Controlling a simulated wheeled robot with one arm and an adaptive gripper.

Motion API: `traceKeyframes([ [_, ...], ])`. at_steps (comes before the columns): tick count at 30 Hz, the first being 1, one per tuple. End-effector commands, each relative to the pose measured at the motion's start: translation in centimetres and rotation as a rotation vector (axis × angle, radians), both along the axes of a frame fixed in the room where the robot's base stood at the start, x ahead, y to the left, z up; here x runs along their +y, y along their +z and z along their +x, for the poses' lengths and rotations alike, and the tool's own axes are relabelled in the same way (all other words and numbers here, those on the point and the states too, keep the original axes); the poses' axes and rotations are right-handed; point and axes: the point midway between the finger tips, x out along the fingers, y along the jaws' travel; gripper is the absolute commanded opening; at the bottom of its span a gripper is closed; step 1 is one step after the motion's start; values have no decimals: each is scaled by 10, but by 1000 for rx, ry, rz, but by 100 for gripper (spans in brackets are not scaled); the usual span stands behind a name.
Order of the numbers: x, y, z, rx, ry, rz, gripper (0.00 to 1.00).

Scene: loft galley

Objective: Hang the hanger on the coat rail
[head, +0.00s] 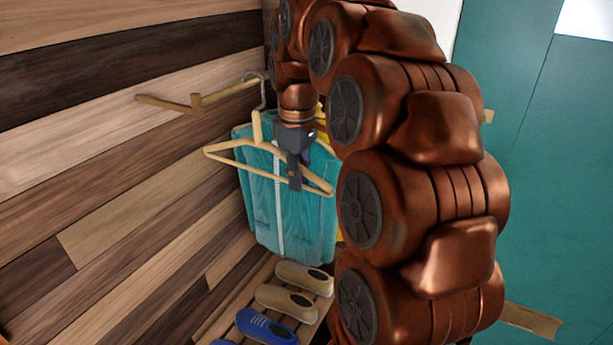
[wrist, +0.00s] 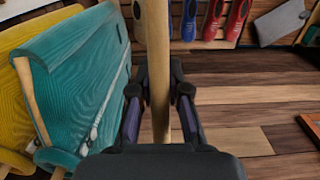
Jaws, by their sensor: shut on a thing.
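A light wooden hanger (head: 258,127) is held in front of a teal jacket in the head view. My gripper (head: 294,180) is shut on it. In the wrist view, a pale wooden bar of the hanger (wrist: 160,70) runs upright between the fingers of my gripper (wrist: 160,98). The coat rail (head: 165,102) is a tan bar on the plank wall, left of and above the hanger. A metal hook shows at the rail's right end; I cannot tell which hanger it belongs to.
The teal jacket (head: 290,215) hangs close behind the held hanger, with a yellow garment (wrist: 20,75) beside it. Shoes (head: 285,300) stand on a slatted rack below. The left part of the rail is bare. Teal panels (head: 550,180) stand at right.

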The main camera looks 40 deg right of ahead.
Motion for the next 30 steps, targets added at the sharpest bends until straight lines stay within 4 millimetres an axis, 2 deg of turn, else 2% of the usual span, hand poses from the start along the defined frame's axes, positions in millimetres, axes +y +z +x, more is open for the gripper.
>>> traceKeyframes([
  [27,22,1,54,1,-1,1,0],
  [30,22,-9,54,0,-2,1,0],
])
